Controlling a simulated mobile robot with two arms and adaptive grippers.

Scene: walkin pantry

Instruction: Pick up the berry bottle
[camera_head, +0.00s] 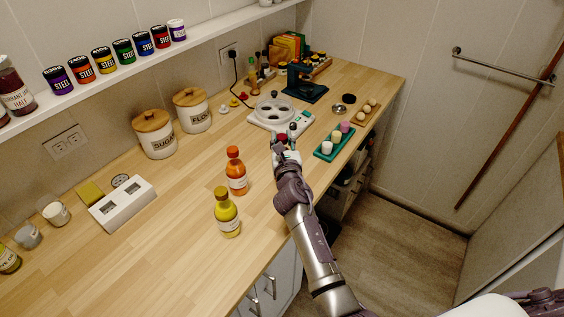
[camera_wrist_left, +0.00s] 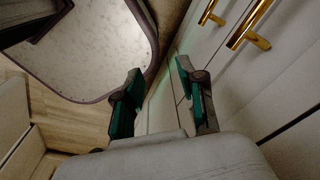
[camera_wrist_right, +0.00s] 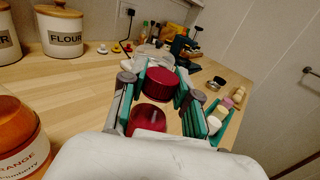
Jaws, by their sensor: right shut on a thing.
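The berry bottle has a dark red cap (camera_wrist_right: 160,84) and a red body; it shows between my right fingers in the right wrist view. My right gripper (camera_wrist_right: 162,74) is shut on it. In the head view the gripper (camera_head: 286,150) is over the counter's front part and hides most of the bottle; only a bit of dark red (camera_head: 282,138) shows. I cannot tell whether the bottle touches the counter. My left gripper (camera_wrist_left: 160,100) is open and empty, low beside the cabinet fronts in the left wrist view.
An orange bottle (camera_head: 236,172) and a yellow bottle (camera_head: 227,213) stand left of my right arm. Sugar (camera_head: 155,138) and flour (camera_head: 192,112) canisters stand at the wall.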

